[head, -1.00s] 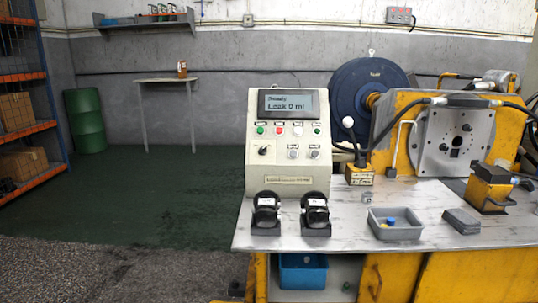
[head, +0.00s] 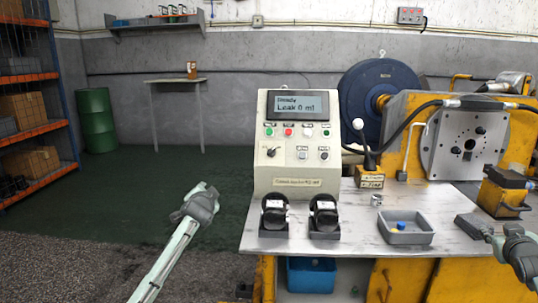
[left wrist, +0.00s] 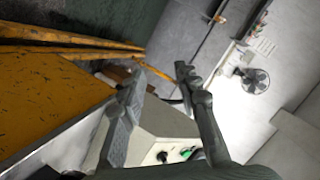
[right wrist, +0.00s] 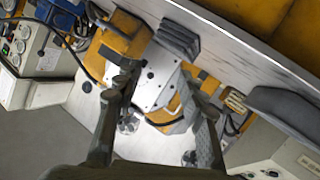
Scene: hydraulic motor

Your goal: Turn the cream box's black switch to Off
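The cream box (head: 262,180) stands on the bench with a lit display (head: 297,105) reading a leak value in ml. Its black switch (head: 271,151) is at the left of the lower control row; its pointer is too small to read surely. In the left wrist view, a cream panel (left wrist: 165,125) shows a black knob (left wrist: 162,156) and a green button beyond the fingers. My left gripper (head: 205,197) is left of the box, apart from it; its fingers (left wrist: 158,78) are open and empty. My right gripper (head: 508,242) is at the bench's right front; its fingers (right wrist: 157,78) are open and empty.
Two black parts on stands (head: 274,217) are in front of the box. A lever block (head: 370,178), a grey tray (head: 405,238) and a yellow machine (head: 405,110) are to its right. A shelf rack is at far left.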

